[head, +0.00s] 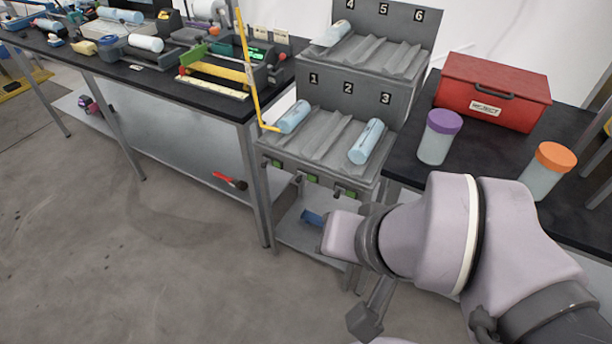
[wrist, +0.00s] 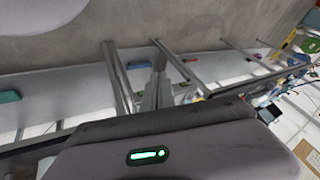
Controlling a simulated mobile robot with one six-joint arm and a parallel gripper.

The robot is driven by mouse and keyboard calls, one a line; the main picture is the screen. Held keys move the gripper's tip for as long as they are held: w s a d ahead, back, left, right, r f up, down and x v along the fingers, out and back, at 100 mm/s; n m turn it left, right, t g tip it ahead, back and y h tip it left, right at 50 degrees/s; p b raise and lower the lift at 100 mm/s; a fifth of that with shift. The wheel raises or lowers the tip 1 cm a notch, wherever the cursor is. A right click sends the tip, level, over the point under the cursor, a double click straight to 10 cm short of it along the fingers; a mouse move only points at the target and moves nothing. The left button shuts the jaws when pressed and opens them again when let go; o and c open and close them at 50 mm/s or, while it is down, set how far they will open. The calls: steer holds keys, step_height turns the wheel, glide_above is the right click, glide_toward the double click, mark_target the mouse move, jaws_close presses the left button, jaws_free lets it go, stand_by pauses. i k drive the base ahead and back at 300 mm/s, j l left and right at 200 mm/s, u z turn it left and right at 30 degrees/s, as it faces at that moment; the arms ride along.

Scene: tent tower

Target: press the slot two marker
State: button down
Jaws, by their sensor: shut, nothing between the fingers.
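The grey slot rack (head: 327,137) stands in the middle of the head view, with slots numbered 1 to 3 below and 4 to 6 above. Small green markers line its front edge. The middle one, under slot two, is the slot two marker (head: 311,179). Slot two (head: 335,138) is empty. Pale blue cylinders lie in slot one (head: 293,117) and slot three (head: 366,142). My gripper (wrist: 158,72) is shut and empty in the wrist view. My arm's end is below and right of the marker in the head view, apart from the rack. The wrist view does not clearly show the marker.
A red box (head: 492,92), a purple-lidded jar (head: 439,137) and an orange-lidded jar (head: 547,170) stand on the right table. A yellow pole (head: 247,65) stands at the rack's left. A cluttered bench is at left. The floor in front is open.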

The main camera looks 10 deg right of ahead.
mark_target(301, 175)
steer(key=i+l, duration=0.15)
steer(key=i, duration=0.9)
steer(key=l+z, duration=0.05)
